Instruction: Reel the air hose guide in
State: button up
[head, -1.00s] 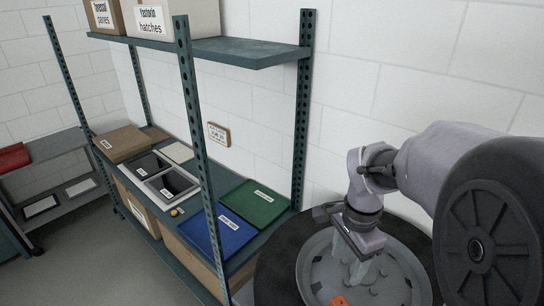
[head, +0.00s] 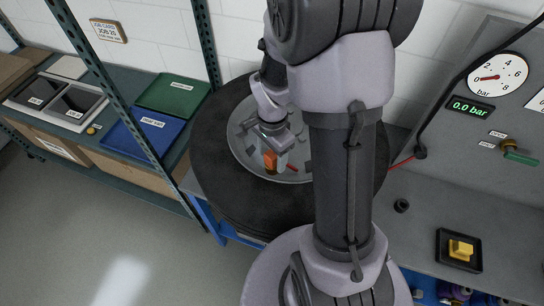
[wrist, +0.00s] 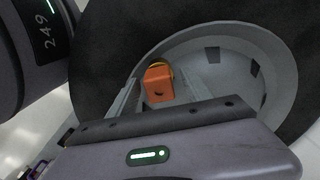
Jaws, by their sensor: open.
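A small orange block (head: 270,161), possibly the hose guide, is inside the wheel rim (head: 240,150) of a black tyre (head: 212,190) in the head view. My gripper (head: 276,155) reaches down into the rim right at the block. The wrist view shows the orange block (wrist: 158,86) just beyond my open gripper (wrist: 150,92), roughly between its fingers; I cannot tell whether they touch it. A yellow ring shows behind the block. A thin red line (head: 403,162) beside the tyre may be part of the hose; its course behind my arm is hidden.
A shelf with blue (head: 146,134) and green (head: 172,94) trays stands left. My arm hides the middle.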

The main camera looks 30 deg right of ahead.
jog(key=shift+f, duration=0.15)
grip_shut()
jog(key=c, duration=0.6)
grip_release()
jog(key=shift+c, duration=0.2)
grip_shut()
jog(key=shift+r, duration=0.2)
jog(key=shift+r+p, duration=0.35)
jog(key=shift+r, duration=0.1)
